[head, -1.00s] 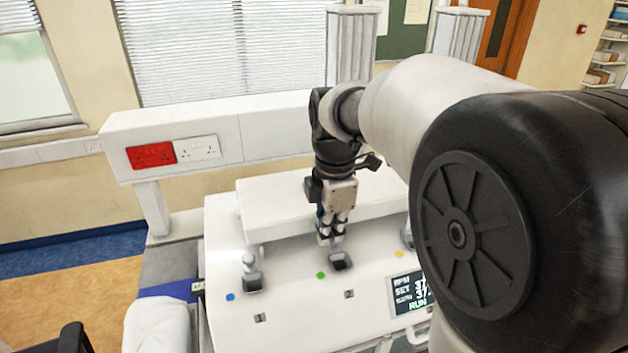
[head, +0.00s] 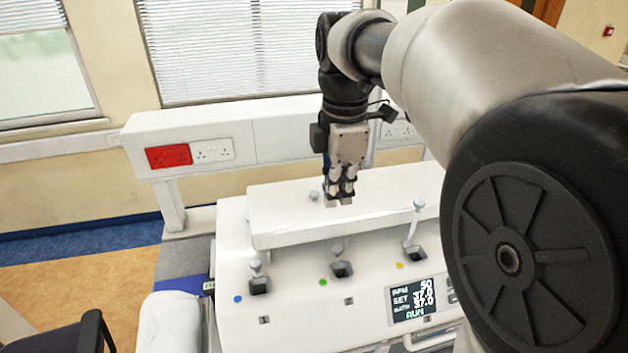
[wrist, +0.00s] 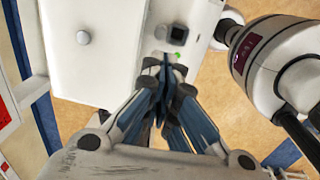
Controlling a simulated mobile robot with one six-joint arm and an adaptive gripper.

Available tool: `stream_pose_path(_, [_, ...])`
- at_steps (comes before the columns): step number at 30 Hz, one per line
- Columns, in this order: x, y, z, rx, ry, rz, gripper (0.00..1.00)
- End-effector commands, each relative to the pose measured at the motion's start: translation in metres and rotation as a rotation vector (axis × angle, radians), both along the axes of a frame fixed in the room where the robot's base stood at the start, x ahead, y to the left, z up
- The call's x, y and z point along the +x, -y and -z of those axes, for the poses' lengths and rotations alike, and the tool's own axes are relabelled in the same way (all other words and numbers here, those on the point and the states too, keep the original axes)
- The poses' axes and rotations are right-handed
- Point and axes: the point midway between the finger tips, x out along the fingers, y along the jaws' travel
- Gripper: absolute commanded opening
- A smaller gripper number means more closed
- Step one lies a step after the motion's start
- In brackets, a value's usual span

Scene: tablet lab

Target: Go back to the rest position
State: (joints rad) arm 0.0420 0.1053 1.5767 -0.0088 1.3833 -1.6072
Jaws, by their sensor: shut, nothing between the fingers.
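My gripper (head: 339,200) is shut and empty. The white machine (head: 375,322) carries a lever by a blue dot (head: 259,277), a lever by a green dot (head: 341,261) and a lever by a yellow dot (head: 416,225). The yellow-dot lever stands taller than the other two.
A display (head: 412,298) reading RUN is on the machine's front right. A white trunking rail with a red socket (head: 169,156) runs behind. A dark chair (head: 85,335) stands at the lower left. Open air surrounds my gripper above the machine.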

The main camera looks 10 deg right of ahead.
Motion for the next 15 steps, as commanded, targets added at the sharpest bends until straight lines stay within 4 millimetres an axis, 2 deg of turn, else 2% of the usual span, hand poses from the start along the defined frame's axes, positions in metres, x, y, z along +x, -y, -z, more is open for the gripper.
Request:
stream_pose_path(2, [-0.003,0.000,-0.001,0.001,0.003,0.016,0.00])
stream_pose_path(4, [-0.012,-0.001,0.006,0.006,0.017,0.068,0.00])
stream_pose_path(7, [-0.038,-0.004,0.031,0.024,0.055,0.232,0.00])
stream_pose_path(11, [-0.088,-0.010,0.085,0.080,0.129,0.563,0.00])
stream_pose_path(15, [-0.141,-0.014,0.154,0.177,0.205,0.943,0.00])
